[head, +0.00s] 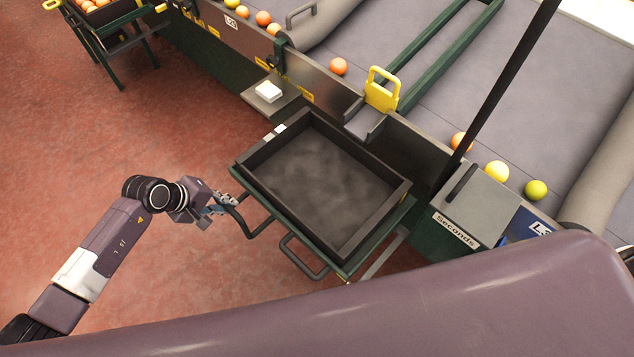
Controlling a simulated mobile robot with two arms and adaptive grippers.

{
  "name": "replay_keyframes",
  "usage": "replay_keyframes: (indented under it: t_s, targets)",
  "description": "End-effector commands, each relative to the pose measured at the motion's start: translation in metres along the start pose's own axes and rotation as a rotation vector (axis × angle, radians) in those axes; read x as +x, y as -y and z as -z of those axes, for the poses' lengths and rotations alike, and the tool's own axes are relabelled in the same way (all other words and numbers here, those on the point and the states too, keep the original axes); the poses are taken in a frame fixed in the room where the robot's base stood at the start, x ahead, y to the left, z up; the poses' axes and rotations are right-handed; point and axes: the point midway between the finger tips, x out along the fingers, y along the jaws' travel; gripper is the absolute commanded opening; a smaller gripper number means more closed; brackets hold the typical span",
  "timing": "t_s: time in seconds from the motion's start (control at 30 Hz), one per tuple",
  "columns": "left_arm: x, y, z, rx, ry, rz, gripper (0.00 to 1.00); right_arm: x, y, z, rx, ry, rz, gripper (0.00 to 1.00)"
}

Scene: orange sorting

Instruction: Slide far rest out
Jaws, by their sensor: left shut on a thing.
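A green rest (270,204) sticks out from the side of the sorting line, with a dark empty crate (250,158) on it. Two dark loop handles show at its front: the far handle (262,229) and the near handle (303,262). My left gripper (226,202) comes in from the left and is shut on the far handle at its upper end. The fingertips are small and partly merge with the handle. How far the rest is drawn out under the crate is hidden. My right gripper is not in view.
Oranges and yellow fruit (497,171) lie on the grey belt (480,100). A yellow bracket (381,92) and small chute stand behind the crate. A box labelled "Seconds" (480,208) is to the right. Another stand with a fruit crate (112,12) is at top left. The red floor (130,130) is clear.

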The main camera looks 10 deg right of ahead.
Motion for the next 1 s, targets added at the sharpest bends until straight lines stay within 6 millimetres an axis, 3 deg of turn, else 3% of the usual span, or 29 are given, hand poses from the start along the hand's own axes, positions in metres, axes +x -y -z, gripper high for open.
replay_keyframes:
  t_s: [1.0]
  targets:
    - [-0.025, 0.049, 0.001, 0.000, -0.002, 0.007, 0.00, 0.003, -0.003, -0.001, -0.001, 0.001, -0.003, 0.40]
